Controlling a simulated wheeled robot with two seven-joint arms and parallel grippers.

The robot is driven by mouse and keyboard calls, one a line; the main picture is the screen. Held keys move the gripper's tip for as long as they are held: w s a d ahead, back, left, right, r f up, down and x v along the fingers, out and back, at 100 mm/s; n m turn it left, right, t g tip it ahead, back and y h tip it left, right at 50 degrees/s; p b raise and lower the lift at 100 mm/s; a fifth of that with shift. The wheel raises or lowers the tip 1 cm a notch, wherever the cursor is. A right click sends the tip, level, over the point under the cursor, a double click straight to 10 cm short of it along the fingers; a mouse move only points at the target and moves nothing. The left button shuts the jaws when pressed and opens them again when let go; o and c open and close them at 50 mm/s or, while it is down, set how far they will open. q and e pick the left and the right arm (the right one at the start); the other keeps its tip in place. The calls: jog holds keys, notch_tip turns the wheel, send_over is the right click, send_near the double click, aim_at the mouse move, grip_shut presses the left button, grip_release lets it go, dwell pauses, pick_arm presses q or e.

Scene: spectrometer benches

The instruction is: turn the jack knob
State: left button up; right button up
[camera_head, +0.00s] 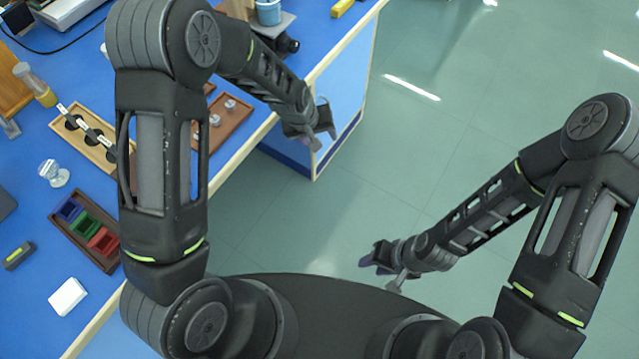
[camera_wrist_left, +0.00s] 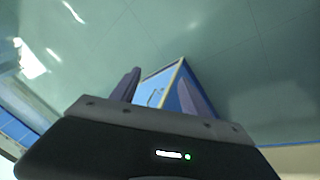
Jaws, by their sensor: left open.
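A jack with a grey plate (camera_head: 278,27) stands near the back edge of the blue bench, with a blue cup (camera_head: 268,12) on it. A dark knob (camera_head: 289,45) shows at its lower right side, partly hidden by my left arm. My left gripper (camera_head: 316,136) is open and empty past the bench edge, in front of and below the jack in the picture. Its spread fingers also show in the left wrist view (camera_wrist_left: 160,92), with no knob between them. My right gripper (camera_head: 384,268) hangs over the floor, far from the bench; its opening is unclear.
The blue bench (camera_head: 25,140) fills the left side. It holds a wooden rack (camera_head: 85,135), a tray with coloured blocks (camera_head: 80,232), a brown tray with small metal pieces (camera_head: 222,125) and a white block (camera_head: 67,297). The green floor (camera_head: 480,90) at right is clear.

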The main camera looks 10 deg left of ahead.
pick_arm(q)
jog(key=s+d+f+m+b, duration=0.1)
jog(key=s+d+f+m, duration=0.1)
jog(key=s+f, duration=0.6)
jog(key=shift+s+h, duration=0.4)
jog(key=shift+s, duration=0.1)
jog(key=shift+f+g, duration=0.1)
jog(key=shift+g, duration=0.2)
